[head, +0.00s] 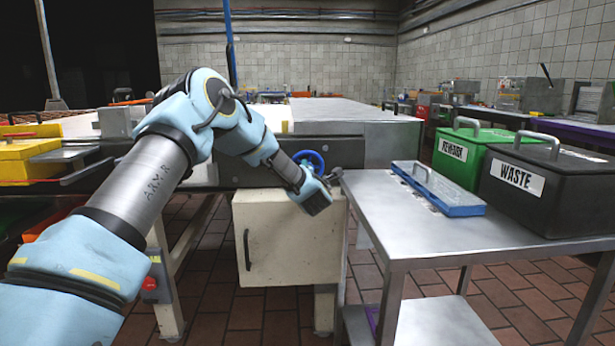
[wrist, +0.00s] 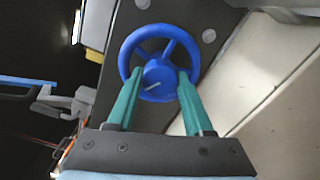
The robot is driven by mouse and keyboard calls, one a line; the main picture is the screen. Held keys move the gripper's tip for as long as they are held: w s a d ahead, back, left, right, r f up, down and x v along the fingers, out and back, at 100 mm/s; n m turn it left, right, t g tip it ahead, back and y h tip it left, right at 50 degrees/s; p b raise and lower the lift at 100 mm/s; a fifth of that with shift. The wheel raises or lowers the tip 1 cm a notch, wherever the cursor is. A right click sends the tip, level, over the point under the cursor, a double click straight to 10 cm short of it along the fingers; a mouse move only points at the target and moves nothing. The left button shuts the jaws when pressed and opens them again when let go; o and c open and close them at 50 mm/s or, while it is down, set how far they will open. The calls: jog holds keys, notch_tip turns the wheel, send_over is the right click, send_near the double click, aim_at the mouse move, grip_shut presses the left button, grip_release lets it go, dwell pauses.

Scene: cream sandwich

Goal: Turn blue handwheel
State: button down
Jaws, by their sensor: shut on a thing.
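The blue handwheel (wrist: 160,76) is mounted on a dark panel at the side of the long machine. In the head view the wheel (head: 309,158) shows just above my wrist, its lower part hidden by my arm. My gripper (wrist: 158,78) has its two green fingers at the wheel's hub, one on each side, inside the rim. The fingers are shut on the hub. A short light mark shows on the hub face, running roughly sideways. The fingertips are hidden in the head view.
A cream cabinet (head: 285,245) sits below the wheel. A steel table (head: 400,220) at the right carries a blue-edged tray (head: 450,207), a green "REWORK" bin (head: 455,172) and a black "WASTE" bin (head: 575,205). A yellow box (head: 22,165) stands at the left.

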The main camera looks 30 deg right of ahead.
jog(key=m+b, duration=0.1)
jog(key=m, duration=0.2)
jog(key=shift+m, duration=0.3)
jog(key=m, duration=0.4)
jog(key=shift+m, duration=0.3)
jog(key=m, duration=0.4)
jog(key=shift+r, duration=0.1)
jog(key=shift+m, duration=1.9)
jog(key=shift+m, duration=0.3)
jog(key=shift+c, duration=1.4)
grip_release()
jog(key=v, duration=1.1)
